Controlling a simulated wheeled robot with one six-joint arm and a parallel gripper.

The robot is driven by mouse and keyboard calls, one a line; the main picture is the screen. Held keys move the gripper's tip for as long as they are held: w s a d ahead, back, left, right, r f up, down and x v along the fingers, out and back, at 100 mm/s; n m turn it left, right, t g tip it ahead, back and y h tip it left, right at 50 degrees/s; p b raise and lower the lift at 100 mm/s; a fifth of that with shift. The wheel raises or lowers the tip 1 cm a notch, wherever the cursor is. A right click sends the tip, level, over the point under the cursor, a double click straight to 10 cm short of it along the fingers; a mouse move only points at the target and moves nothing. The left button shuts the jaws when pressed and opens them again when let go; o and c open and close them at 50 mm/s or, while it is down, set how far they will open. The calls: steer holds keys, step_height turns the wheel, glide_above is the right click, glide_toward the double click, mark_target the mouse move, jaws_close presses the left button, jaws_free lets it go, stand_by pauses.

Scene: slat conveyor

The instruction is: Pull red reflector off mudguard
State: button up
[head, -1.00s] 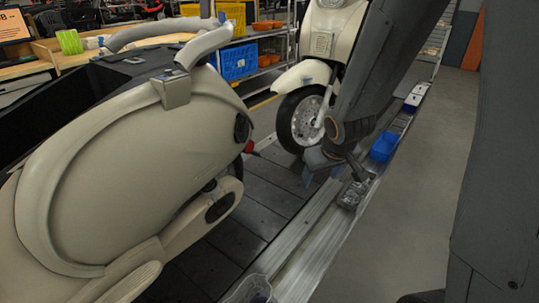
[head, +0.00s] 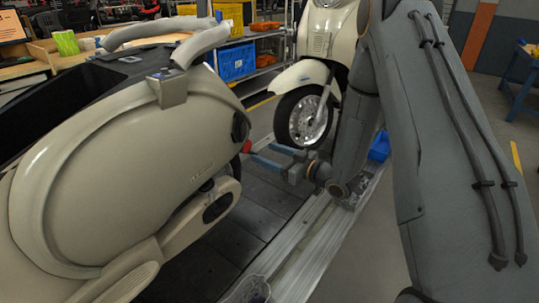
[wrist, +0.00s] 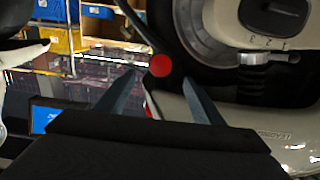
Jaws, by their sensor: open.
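The red reflector (wrist: 160,66) shows as a round red disc in the wrist view, just beyond and between my fingertips. In the head view the red reflector (head: 247,146) is a small red spot at the rear edge of the cream scooter (head: 130,165). My gripper (head: 262,153) is open, its blue-grey fingers reaching left towards the reflector. In the wrist view my gripper (wrist: 163,82) has one finger on each side of the disc's line, with nothing held. The mudguard around the reflector is mostly dark and hard to make out.
A second cream scooter (head: 290,76) stands behind, its front wheel (head: 303,117) close to my gripper. The slat conveyor (head: 255,205) runs below, with a metal rail (head: 290,235) on its right. A blue bin (head: 380,146) sits beyond my arm. Shelves hold a blue crate (head: 237,62).

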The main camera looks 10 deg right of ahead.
mark_target(248, 146)
steer(key=shift+p+x, duration=0.5)
steer(key=shift+x, duration=3.4)
steer(key=shift+c, duration=0.2)
steer(key=c, duration=1.4)
steer(key=shift+s, duration=0.1)
steer(key=shift+d, duration=0.1)
steer(key=shift+s+d, duration=0.25)
steer(key=shift+s, duration=0.05)
steer(key=shift+p+v, duration=0.4)
steer(key=shift+v, duration=0.4)
